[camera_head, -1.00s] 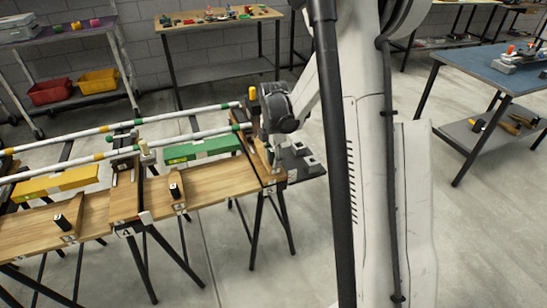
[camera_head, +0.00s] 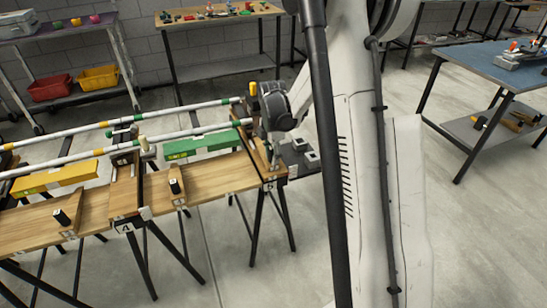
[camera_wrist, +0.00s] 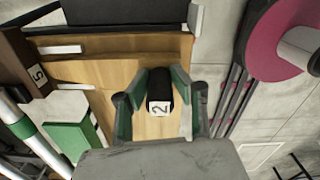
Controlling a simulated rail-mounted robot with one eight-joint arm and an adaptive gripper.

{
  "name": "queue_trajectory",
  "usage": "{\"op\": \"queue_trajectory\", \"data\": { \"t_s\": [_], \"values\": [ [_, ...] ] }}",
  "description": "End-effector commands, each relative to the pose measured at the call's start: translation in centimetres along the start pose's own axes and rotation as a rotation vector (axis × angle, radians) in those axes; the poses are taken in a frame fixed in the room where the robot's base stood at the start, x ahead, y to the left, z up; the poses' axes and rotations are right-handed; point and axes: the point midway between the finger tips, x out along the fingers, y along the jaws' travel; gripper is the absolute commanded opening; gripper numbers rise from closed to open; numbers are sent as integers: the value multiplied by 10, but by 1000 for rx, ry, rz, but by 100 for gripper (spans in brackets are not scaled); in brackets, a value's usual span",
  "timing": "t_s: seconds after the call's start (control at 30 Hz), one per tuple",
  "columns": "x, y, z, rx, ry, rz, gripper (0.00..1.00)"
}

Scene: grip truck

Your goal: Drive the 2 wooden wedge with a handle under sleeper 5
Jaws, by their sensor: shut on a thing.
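In the wrist view, my gripper (camera_wrist: 160,112) is shut on the black handle (camera_wrist: 158,90) of the wooden wedge, whose white tag reads 2. The wedge's pale wood (camera_wrist: 150,125) shows around the handle, over or on a wooden surface. A dark brown sleeper block tagged 5 (camera_wrist: 18,60) lies to the left. In the head view, my gripper (camera_head: 272,150) is low at the right end of the wooden deck, beside sleeper 5 (camera_head: 258,160). My wrist hides the wedge there. I cannot tell whether the wedge touches the sleeper.
Striped white rods (camera_head: 200,133) run along the deck, with a green level (camera_head: 203,144) and a yellow one (camera_head: 55,180). Other black-handled wedges (camera_head: 176,188) stand on the planks (camera_head: 215,180). In the wrist view, a pink disc (camera_wrist: 275,40) is at right. Floor is clear in front.

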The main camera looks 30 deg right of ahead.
Motion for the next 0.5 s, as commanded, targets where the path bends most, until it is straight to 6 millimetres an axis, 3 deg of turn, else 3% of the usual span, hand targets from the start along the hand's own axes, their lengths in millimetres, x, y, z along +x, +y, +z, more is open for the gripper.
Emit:
{"op": "queue_trajectory", "data": {
  "t_s": [0.5],
  "values": [
    [1, 20, 3, 0, 0, 0, 0]
  ]
}}
